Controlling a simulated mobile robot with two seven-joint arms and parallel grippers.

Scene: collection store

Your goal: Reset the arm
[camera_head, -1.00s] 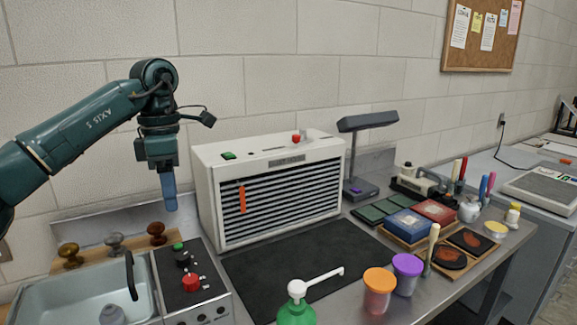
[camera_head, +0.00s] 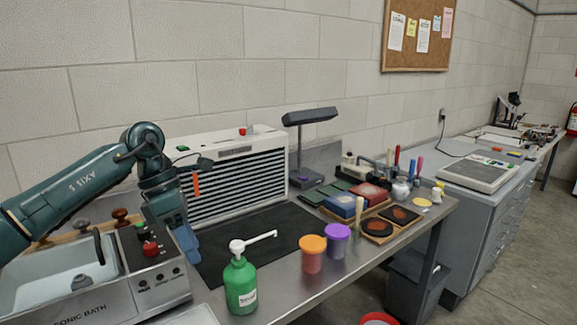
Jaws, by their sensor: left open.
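My left arm comes in from the left, above the sink. My left gripper (camera_head: 188,246) points down with its blue fingers over the left end of the black mat (camera_head: 250,238), just right of the control panel. The fingers overlap in this view, and nothing shows held between them. The gripper is apart from the green pump bottle (camera_head: 240,286), which stands to its right and nearer. My right gripper is not in view.
A white slatted unit (camera_head: 255,184) stands behind the mat. A sonic bath (camera_head: 60,285) with a control panel is at the left.

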